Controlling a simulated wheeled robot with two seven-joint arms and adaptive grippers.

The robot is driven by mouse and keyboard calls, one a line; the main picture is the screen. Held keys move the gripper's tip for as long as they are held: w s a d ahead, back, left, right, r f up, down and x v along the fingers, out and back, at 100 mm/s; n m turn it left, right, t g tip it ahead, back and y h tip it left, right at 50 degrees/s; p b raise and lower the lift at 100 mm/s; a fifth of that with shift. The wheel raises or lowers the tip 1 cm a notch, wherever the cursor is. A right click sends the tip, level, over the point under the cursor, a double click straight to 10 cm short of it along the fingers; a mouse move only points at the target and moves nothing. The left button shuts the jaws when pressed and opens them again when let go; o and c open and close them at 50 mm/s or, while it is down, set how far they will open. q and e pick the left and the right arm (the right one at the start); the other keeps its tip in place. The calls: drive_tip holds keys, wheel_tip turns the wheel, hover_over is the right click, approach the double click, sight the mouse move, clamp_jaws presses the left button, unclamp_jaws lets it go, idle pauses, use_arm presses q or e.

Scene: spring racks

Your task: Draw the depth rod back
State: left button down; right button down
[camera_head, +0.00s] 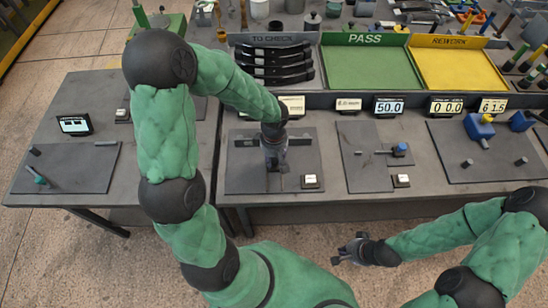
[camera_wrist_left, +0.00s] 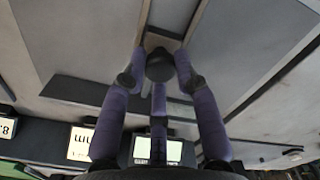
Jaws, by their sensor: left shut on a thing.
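A dark gauge with a crosswise bar (camera_head: 300,142) is at the grey mat (camera_head: 242,177) on the middle bench. My left gripper (camera_head: 275,166) is over it, hiding the middle of the gauge. In the left wrist view the purple fingers (camera_wrist_left: 160,80) are closed in around a dark rounded piece (camera_wrist_left: 160,66). I cannot tell whether this piece is the depth rod's end. The bar (camera_wrist_left: 75,91) also shows behind the fingers. My right gripper (camera_head: 350,250) hangs in front of the bench, apart from everything, its fingers spread and empty.
A TO CHECK tray (camera_head: 240,65) holds several black tools, beside a green PASS tray (camera_head: 370,68) and a yellow REWORK tray (camera_head: 462,68). A small white-topped block (camera_head: 311,181) is just right of my left gripper.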

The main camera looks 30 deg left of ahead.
use_arm(q)
drive_tip(key=shift+s+d+f+b, duration=0.1)
drive_tip(key=shift+s+d+b, duration=0.2)
drive_tip(key=shift+s+b, duration=0.2)
drive_tip(key=s+d+b, duration=0.1)
drive_tip(key=s, duration=0.1)
drive_tip(key=s+d+b, duration=0.1)
drive_tip(key=b, duration=0.1)
drive_tip(key=shift+s+d, duration=0.2)
drive_tip(key=shift+s, duration=0.15)
drive_tip(key=shift+s+d, duration=0.25)
drive_tip(key=shift+s, duration=0.35)
drive_tip(key=c, duration=1.1)
unclamp_jaws()
drive_tip(key=shift+c, duration=0.2)
drive_tip(key=shift+o, duration=1)
drive_tip(key=shift+s+d, duration=0.1)
drive_tip(key=shift+d, duration=0.05)
